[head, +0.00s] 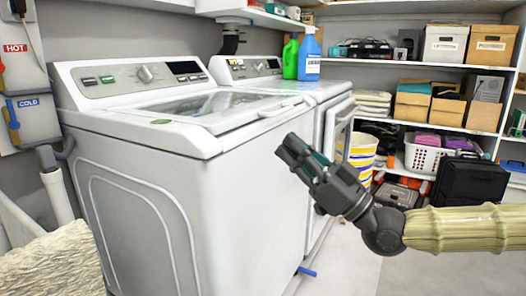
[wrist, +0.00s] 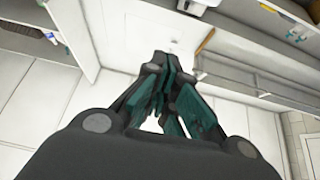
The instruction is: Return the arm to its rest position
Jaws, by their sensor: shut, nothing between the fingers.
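My gripper (head: 291,148) is shut and empty in the head view. It is held in the air in front of the right side of the washing machine (head: 190,190), with its fingers pointing up and to the left. My arm reaches in from the right edge of the picture. In the wrist view, the dark fingers with teal pads come together at their tips (wrist: 163,62), with nothing between them. Behind them the wrist view shows white surfaces and shelving.
A second machine (head: 262,72) with its front door open stands behind the washer. Green and blue bottles (head: 309,55) stand on it. Shelves with boxes (head: 445,43), a white basket (head: 425,157) and a black case (head: 470,183) line the back right. Floor (head: 340,262) shows below my arm.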

